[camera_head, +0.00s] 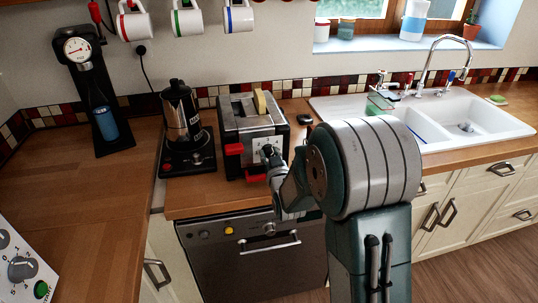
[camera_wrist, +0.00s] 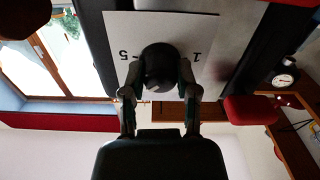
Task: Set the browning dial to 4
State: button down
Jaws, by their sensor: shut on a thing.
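The toaster (camera_head: 238,112), dark with pale metal, stands on the wooden counter with a slice of bread (camera_head: 260,102) sticking up from a slot. Its white dial plate shows on the front. In the wrist view, which is upside down, the black browning dial (camera_wrist: 160,62) sits on the white plate (camera_wrist: 118,30), with a 5 and a 1 legible at either side. My gripper (camera_wrist: 159,88) is shut on the dial, one finger on each side.
Red levers (camera_head: 234,148) stick out of the toaster front beside my gripper. A coffee maker (camera_head: 181,115) on a black base stands left of the toaster. A small black object (camera_head: 304,119) lies to its right, before the sink (camera_head: 480,125).

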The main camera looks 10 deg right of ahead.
jog(key=shift+s+d+f, duration=0.1)
jog(key=shift+f, duration=0.25)
jog(key=shift+c, duration=1.9)
grip_release()
jog(key=shift+d+r, duration=0.1)
jog(key=shift+r, duration=0.05)
jog(key=s, duration=1.1)
jog(key=shift+s, duration=0.35)
jog(key=s+r+g, duration=0.2)
jog(key=s+g, duration=0.2)
jog(key=s, duration=0.4)
jog(key=s+r+g, duration=0.3)
jog(key=s+g, duration=0.1)
jog(key=s, duration=0.4)
jog(key=s+r+m+g, duration=0.1)
jog(key=s+g, duration=0.3)
jog(key=s, duration=0.4)
jog(key=shift+s+a+r, duration=0.15)
jog(key=shift+a+r, duration=0.05)
jog(key=shift+r, duration=0.6)
